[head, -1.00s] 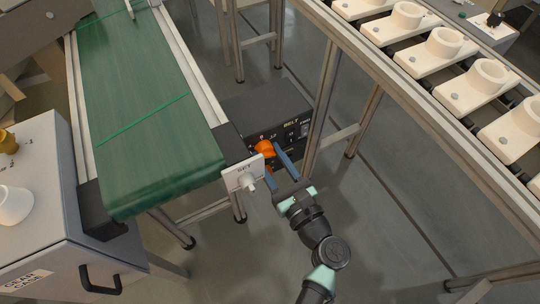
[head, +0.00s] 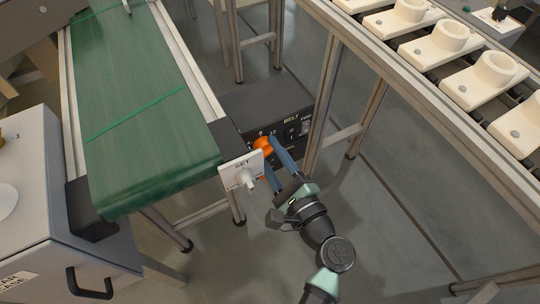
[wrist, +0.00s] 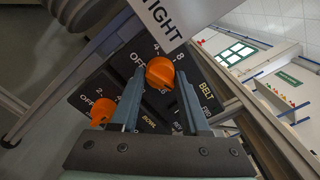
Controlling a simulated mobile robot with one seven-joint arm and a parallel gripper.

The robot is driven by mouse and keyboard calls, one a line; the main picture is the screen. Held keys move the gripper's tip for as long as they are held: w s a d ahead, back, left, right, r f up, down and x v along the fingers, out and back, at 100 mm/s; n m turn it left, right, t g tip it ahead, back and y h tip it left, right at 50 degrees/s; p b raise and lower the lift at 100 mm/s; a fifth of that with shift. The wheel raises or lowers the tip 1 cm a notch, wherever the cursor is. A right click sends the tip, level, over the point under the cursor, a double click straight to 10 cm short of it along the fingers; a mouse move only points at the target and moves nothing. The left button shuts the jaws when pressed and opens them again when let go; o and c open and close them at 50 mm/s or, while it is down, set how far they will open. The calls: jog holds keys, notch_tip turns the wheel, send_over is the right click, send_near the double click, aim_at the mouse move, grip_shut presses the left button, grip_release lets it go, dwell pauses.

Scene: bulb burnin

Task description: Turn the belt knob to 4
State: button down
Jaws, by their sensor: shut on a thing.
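The orange belt knob (wrist: 160,72) sits on a black control panel (head: 290,117) labelled BELT, with OFF and several numbers printed around it. The number the knob points to cannot be read clearly. A second orange knob (wrist: 103,111) sits on the panel outside the left finger.
The green conveyor (head: 148,110) ends above left. A metal table leg (head: 321,115) is close right of the panel. Open floor (head: 400,230) lies to the right.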

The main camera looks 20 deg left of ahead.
jog(key=n+b, duration=0.2)
jog(key=n, duration=0.1)
jog(key=shift+f+n, duration=0.2)
jog(key=shift+n, duration=0.1)
jog(key=n+b, duration=0.2)
jog(key=n, duration=0.1)
jog(key=shift+n, duration=0.3)
jog(key=n+b, duration=0.5)
jog(key=n, duration=0.1)
jog(key=shift+b, duration=0.35)
jog(key=n+b, duration=0.6)
jog(key=n, duration=0.1)
jog(key=shift+n+b, duration=0.3)
jog(key=shift+b, duration=0.1)
jog(key=shift+r+n+b, duration=0.15)
jog(key=shift+n+b, duration=1)
jog(key=shift+n, duration=0.15)
jog(key=shift+r+n+b, duration=0.1)
jog(key=shift+n+b, duration=1.05)
jog(key=shift+n, duration=0.15)
jog(key=shift+c, duration=1.9)
grip_release()
jog(key=shift+r, duration=0.1)
